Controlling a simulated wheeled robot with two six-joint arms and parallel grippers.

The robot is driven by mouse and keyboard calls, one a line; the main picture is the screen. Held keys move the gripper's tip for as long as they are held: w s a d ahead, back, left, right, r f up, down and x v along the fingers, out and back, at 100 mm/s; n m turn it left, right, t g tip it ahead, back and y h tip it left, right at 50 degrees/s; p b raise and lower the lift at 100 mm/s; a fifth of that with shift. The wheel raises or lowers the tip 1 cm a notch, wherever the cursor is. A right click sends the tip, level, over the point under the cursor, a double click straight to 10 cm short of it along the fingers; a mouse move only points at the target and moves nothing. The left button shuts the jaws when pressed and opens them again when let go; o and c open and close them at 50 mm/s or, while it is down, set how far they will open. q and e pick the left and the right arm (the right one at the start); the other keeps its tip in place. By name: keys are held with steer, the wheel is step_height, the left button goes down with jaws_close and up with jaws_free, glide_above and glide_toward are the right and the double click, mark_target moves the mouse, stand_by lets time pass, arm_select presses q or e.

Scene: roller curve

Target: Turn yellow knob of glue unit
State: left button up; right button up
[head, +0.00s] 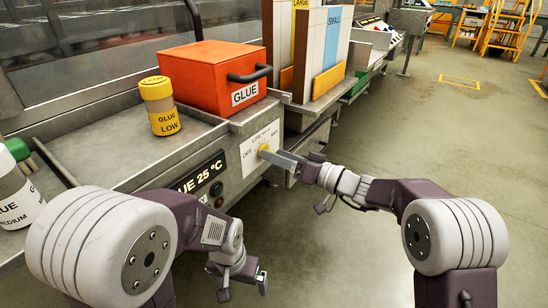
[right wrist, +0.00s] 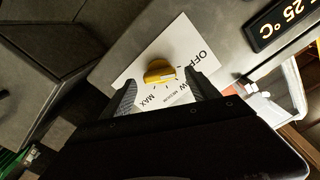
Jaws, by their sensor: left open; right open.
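The yellow knob (head: 263,149) sits on a white dial plate (head: 250,160) on the front of the glue unit; in the right wrist view the knob (right wrist: 156,71) carries a pale mark on its right side. The plate reads OFF, LOW, MEDIUM and MAX. My right gripper (head: 280,157) is open at the dial; in its wrist view its fingertips (right wrist: 164,91) are spread on either side of the knob, and I cannot tell whether they touch it. My left gripper (head: 244,284) is open and empty, low in front of the unit.
A display (head: 197,178) reads GLUE 25 °C. An orange GLUE box (head: 212,75) with a black handle and a yellow LOW glue bottle (head: 160,106) stand on the metal bench. A white bottle (head: 18,203) is at the left edge.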

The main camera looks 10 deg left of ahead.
steer(key=shift+w+a, duration=0.25)
steer(key=shift+a, duration=0.45)
steer(key=c, duration=1.4)
steer(key=shift+o, duration=0.2)
steer(key=shift+f+m+b, duration=0.2)
steer(key=shift+m+b, duration=2)
steer(key=shift+m, duration=5.6)
steer(key=o, duration=1.4)
steer(key=shift+c, duration=0.2)
